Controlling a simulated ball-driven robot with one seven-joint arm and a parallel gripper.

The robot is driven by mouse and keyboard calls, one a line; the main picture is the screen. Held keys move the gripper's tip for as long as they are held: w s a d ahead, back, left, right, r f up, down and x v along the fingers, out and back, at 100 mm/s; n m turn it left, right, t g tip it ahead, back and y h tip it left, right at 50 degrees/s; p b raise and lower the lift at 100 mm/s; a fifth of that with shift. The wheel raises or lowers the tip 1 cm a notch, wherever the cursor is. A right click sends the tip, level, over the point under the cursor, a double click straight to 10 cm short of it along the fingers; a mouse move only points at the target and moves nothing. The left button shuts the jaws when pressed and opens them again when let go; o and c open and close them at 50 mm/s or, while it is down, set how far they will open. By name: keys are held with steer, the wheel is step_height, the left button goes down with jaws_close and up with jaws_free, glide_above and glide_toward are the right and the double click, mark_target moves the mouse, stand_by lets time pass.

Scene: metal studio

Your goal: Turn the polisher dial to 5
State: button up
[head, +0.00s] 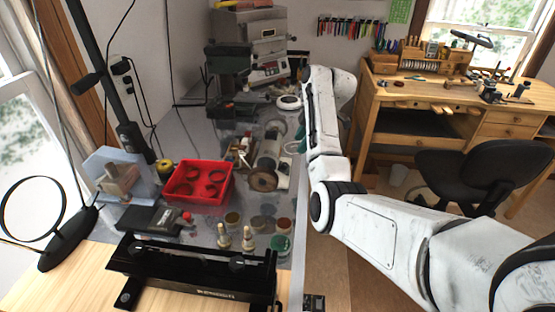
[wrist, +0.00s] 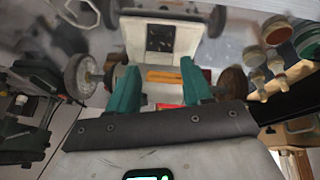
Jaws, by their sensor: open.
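The polisher (head: 270,152) stands on the grey bench in the head view, with a brown wheel at its near end. In the wrist view its grey wheel (wrist: 82,75) is at left and its brown wheel (wrist: 234,82) at right. I cannot make out the dial or its setting. My gripper (wrist: 158,67) is open, its two teal fingers apart with nothing seen held between them. It is over the polisher area; I cannot tell if it touches. In the head view my arm hides most of it; only a bit of teal shows.
A red tray (head: 178,196) with rings, small jars (head: 282,243) and wooden-topped bottles (head: 248,238) stand nearer on the bench. A black machine (head: 195,272) lies in front. A wooden workbench (head: 510,117) and black chair (head: 465,172) are at right, across open floor.

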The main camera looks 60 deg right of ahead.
mark_target(286, 164)
steer(key=p+x, duration=0.1)
steer(key=x, duration=0.9)
steer(key=shift+w+f+p, duration=0.2)
steer(key=shift+f+p, duration=0.05)
steer(key=shift+p, duration=0.05)
jaws_close()
